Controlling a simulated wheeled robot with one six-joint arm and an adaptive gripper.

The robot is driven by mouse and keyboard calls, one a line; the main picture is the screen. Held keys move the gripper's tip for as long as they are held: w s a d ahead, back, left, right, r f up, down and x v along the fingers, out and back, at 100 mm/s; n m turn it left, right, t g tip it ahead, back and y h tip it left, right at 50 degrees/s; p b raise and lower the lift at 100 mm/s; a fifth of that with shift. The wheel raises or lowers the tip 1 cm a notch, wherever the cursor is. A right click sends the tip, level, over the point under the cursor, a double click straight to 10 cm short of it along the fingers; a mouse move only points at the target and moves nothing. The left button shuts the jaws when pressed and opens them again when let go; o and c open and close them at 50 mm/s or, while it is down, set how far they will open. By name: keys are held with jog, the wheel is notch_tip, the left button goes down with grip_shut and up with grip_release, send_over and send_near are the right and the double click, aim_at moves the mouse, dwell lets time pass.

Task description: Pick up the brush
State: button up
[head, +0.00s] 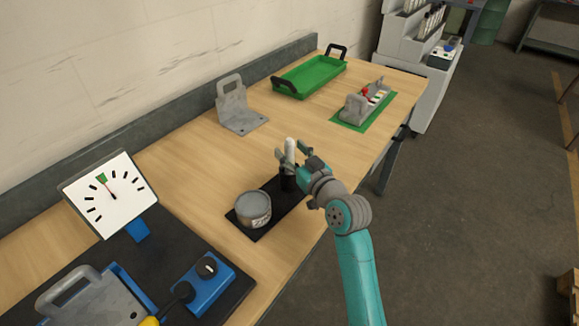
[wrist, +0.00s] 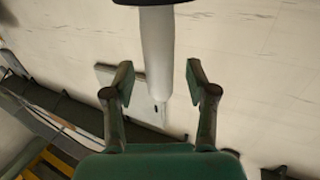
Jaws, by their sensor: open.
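The brush (head: 290,150) stands upright, its pale handle pointing up above a black holder (head: 288,183). Its lower part is hidden in or behind the holder. My gripper (head: 293,151) is at the height of the handle, with one finger on each side of it. In the wrist view the pale handle (wrist: 157,45) runs between the two fingertips of my gripper (wrist: 160,78). Gaps show on both sides, so the fingers are open and not clamped on it.
A grey tin (head: 253,209) stands on the black mat (head: 272,222), left of the holder. A metal bracket (head: 238,106), a green tray (head: 310,76) and a grey fixture (head: 366,101) stand farther back. A dial (head: 109,193) and a blue box (head: 205,280) are at the near left.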

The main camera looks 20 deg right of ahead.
jog(key=shift+w+a, duration=0.15)
jog(key=shift+w, duration=0.55)
grip_shut()
